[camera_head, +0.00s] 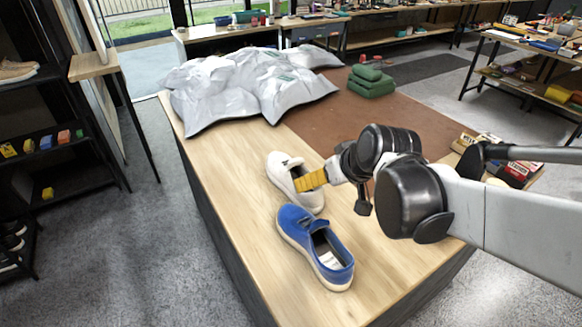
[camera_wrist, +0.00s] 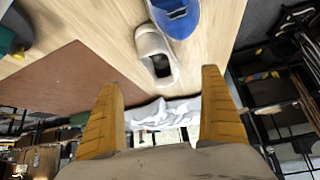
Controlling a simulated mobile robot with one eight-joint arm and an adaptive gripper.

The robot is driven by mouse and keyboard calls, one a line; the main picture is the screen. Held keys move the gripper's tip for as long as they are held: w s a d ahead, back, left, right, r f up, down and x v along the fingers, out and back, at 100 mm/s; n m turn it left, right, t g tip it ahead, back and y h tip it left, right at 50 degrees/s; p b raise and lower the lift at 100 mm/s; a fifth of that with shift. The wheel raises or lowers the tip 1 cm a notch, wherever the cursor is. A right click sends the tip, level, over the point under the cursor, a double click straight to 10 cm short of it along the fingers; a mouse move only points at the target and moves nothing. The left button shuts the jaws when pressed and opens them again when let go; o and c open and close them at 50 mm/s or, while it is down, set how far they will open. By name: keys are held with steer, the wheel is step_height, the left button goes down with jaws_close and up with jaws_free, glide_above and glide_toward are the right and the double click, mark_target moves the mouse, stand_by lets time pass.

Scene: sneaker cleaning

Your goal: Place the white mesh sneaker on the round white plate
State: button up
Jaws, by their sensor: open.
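The white sneaker (camera_head: 281,166) lies on the light wooden table top, behind a blue shoe (camera_head: 300,227). My gripper (camera_head: 312,180) is at the white sneaker's right side in the head view, one yellow finger overlapping the shoe's opening; I cannot tell whether they touch. In the wrist view the fingers are spread wide and empty, and the white sneaker (camera_wrist: 152,43) shows beyond and between the fingertips (camera_wrist: 160,79). The blue shoe (camera_wrist: 181,18) is at the top edge there. I cannot make out a round white plate in either view.
Grey-white plastic bags (camera_head: 240,85) cover the table's far end. Folded green cloths (camera_head: 370,80) lie on the brown mat (camera_head: 325,118). Small boxes (camera_head: 512,172) stand at the right, partly behind my arm. Bare wood lies left of the shoes, near the table's left edge.

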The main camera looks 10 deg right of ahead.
steer(key=n+y+p, duration=0.2)
glide_toward(301, 167)
steer(key=a, duration=0.2)
steer(key=shift+t, duration=0.3)
steer(key=x, duration=0.2)
steer(key=b+x, duration=0.1)
steer(key=x, duration=0.1)
steer(key=b+x, duration=0.1)
steer(key=x, duration=0.1)
steer(key=shift+s+d+f, duration=0.1)
steer(key=shift+s+f, duration=0.15)
steer(key=shift+s, duration=0.05)
steer(key=b+x, duration=0.1)
steer(key=x, duration=0.1)
steer(key=b+x, duration=0.1)
steer(key=x, duration=0.2)
steer(key=shift+w+a+f, duration=0.15)
steer(key=shift+a+f, duration=0.05)
steer(key=shift+a, duration=0.1)
steer(key=shift+r, duration=0.1)
steer(key=shift+c, duration=1)
steer(key=c, duration=1.4)
